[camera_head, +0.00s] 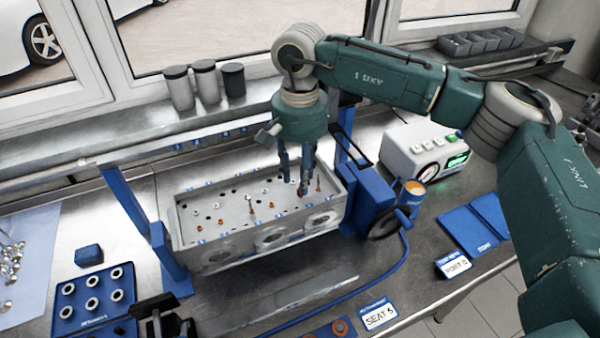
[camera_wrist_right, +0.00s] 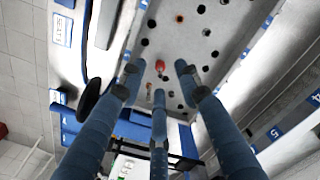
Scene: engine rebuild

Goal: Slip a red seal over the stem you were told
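The grey cylinder head (camera_head: 215,250) lies in a blue stand on the bench, with several holes and small orange and pale parts on its top. My right gripper (camera_head: 300,188) points down over its right end. A small red seal (camera_head: 300,193) shows by the fingertips. In the right wrist view the red seal (camera_wrist_right: 160,66) appears between the three spread fingers (camera_wrist_right: 158,76), apart from them. Small stem-like parts show just below it there. I cannot tell whether the seal sits around a stem.
A blue tray (camera_head: 77,312) with metal rings stands at the front left. A blue block (camera_head: 88,255) lies behind it. Signs reading SEAT S (camera_head: 379,315) and PORT (camera_head: 453,267) stand at the front right. A white instrument box (camera_head: 415,150) and a cup (camera_head: 412,190) stand right of the head.

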